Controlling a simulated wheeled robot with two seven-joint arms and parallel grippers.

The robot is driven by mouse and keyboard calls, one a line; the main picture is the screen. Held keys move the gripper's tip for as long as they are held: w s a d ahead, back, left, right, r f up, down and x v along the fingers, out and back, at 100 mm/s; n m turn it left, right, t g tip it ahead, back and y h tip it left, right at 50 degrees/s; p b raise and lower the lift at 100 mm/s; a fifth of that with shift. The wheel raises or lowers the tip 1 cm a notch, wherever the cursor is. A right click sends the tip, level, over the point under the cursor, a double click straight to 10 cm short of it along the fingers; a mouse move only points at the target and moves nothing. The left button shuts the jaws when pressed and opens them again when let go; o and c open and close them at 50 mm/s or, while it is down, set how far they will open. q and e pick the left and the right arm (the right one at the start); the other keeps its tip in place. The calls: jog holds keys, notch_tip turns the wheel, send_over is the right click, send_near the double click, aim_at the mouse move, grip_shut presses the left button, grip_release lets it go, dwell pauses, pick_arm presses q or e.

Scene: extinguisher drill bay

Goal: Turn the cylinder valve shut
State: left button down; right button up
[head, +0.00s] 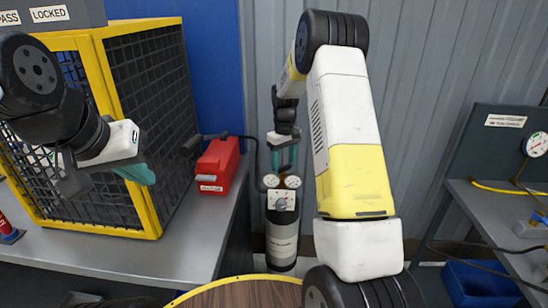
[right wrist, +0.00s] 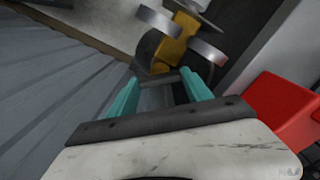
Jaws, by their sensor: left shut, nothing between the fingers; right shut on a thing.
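A grey cylinder (head: 282,243) stands upright on the floor between the benches, with two round gauges (head: 271,181) at its top. In the right wrist view its brass valve body (right wrist: 174,45) shows beyond my fingertips. My right gripper (head: 283,168) points down over the cylinder top. Its teal fingers, also in the right wrist view (right wrist: 161,78), are apart and closed on a grey bar-like part at the valve, seemingly the valve handle; its shape is mostly hidden. My left gripper (head: 148,176) is shut and empty, in front of the mesh cage at left.
A red box (head: 217,165) sits on the left bench (head: 165,257) beside a yellow-framed mesh cage (head: 156,100). A round wooden top (head: 245,295) is at the bottom. The right bench (head: 490,215) has a gauge and hoses, with a blue bin (head: 478,285) below.

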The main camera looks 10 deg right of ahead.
jog(key=m, duration=0.4)
jog(key=shift+m, duration=2.2)
jog(key=o, duration=1.4)
jog(key=shift+c, duration=0.2)
jog(key=shift+r, duration=0.1)
notch_tip(320, 180, up, 8)
jog(key=shift+f, duration=0.25)
jog(key=shift+r, duration=0.1)
